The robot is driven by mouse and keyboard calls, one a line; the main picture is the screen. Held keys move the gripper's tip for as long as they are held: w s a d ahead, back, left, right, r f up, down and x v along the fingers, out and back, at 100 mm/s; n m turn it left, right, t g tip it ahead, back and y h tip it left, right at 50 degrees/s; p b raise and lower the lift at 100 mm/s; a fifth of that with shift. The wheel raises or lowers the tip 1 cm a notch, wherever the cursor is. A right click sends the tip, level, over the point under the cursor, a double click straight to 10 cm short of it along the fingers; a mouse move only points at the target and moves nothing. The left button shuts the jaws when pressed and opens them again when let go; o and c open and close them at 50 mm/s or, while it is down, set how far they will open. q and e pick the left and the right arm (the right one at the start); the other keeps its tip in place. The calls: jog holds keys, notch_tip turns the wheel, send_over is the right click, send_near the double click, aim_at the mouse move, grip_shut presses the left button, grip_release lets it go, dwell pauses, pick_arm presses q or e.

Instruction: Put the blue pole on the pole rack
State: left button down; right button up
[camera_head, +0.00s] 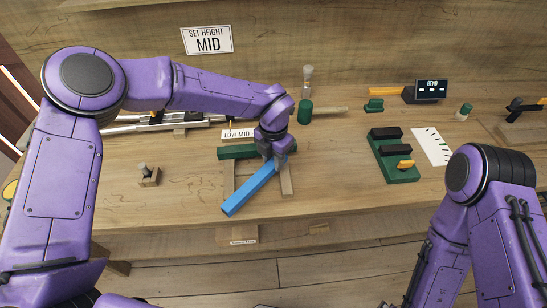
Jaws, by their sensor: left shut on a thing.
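The blue pole (248,189) is a long square bar in the middle of the workbench, slanting from lower left to upper right. My left gripper (275,158) is shut on its upper right end, and the fingers are partly hidden by the wrist. The pole passes over a wooden frame (287,180) with a green bar (234,152) at its back; I cannot tell if the pole touches it. I cannot tell for sure which thing is the pole rack. My right arm shows at the lower right, but its gripper is out of view.
A green block with black parts (402,172) stands right of centre. A small wooden fixture (149,176) is at the left. A green cylinder (305,111) stands behind my left wrist. A "SET HEIGHT MID" sign (207,40) is on the back wall. The bench's front right is fairly clear.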

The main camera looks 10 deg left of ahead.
pick_arm(q)
jog(key=shift+f, duration=0.2)
jog(key=c, duration=0.8)
grip_release()
jog(key=shift+r, duration=0.35)
notch_tip(320, 180, up, 12)
jog(key=b, duration=0.1)
jog(key=shift+f, duration=0.1)
